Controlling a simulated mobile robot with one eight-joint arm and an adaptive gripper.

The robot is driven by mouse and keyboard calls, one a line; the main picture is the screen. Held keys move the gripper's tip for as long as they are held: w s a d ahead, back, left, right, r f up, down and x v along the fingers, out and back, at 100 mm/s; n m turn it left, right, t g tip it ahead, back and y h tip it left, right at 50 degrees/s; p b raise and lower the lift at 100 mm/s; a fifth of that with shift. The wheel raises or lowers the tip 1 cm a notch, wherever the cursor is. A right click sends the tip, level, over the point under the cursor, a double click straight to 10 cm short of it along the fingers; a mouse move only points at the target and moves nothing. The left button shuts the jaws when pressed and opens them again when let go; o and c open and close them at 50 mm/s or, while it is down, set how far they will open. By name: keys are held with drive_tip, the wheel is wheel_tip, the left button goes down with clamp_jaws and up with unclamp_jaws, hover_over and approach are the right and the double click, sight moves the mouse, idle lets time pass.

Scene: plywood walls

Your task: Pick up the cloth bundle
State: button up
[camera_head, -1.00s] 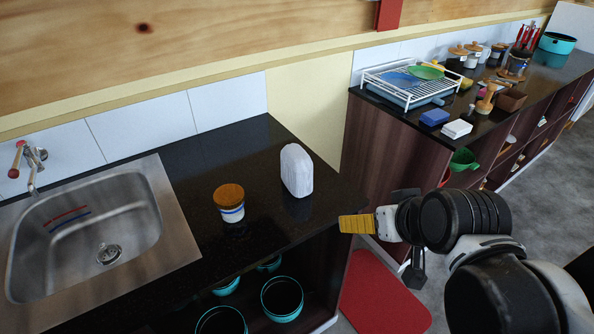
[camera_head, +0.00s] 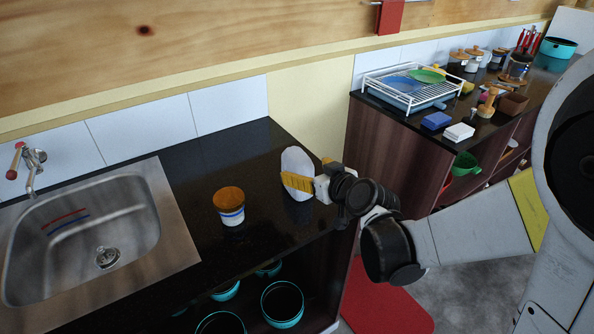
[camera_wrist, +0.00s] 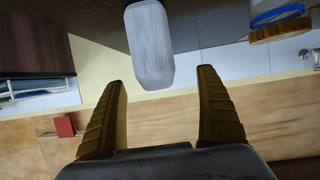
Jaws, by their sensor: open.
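The cloth bundle (camera_head: 296,160) is a white, rounded, upright shape on the dark counter near its right end. It also shows in the wrist view (camera_wrist: 150,45) at the top centre, with a ribbed, pale surface. My gripper (camera_head: 297,183) is at the bundle, its yellow fingers overlapping the bundle's lower part in the head view. In the wrist view my gripper (camera_wrist: 161,78) is open, and the end of the bundle appears between the two fingertips, with gaps on both sides. I cannot tell how far the bundle is in depth between the fingers.
A cup with an orange-brown lid (camera_head: 229,206) stands left of the bundle on the counter. A steel sink (camera_head: 165,240) is further left. Teal-rimmed pots (camera_head: 282,303) sit on the shelf below. A dish rack (camera_head: 408,86) stands on the other counter, across a gap.

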drive_tip(key=b+x, duration=0.1)
drive_tip(key=x, duration=0.1)
drive_tip(key=b+x, duration=0.1)
drive_tip(key=x, duration=0.1)
drive_tip(key=b+x, duration=0.1)
drive_tip(key=x, duration=0.2)
drive_tip(key=shift+w+d, duration=0.2)
drive_tip(key=shift+d, duration=0.1)
drive_tip(key=c, duration=1.3)
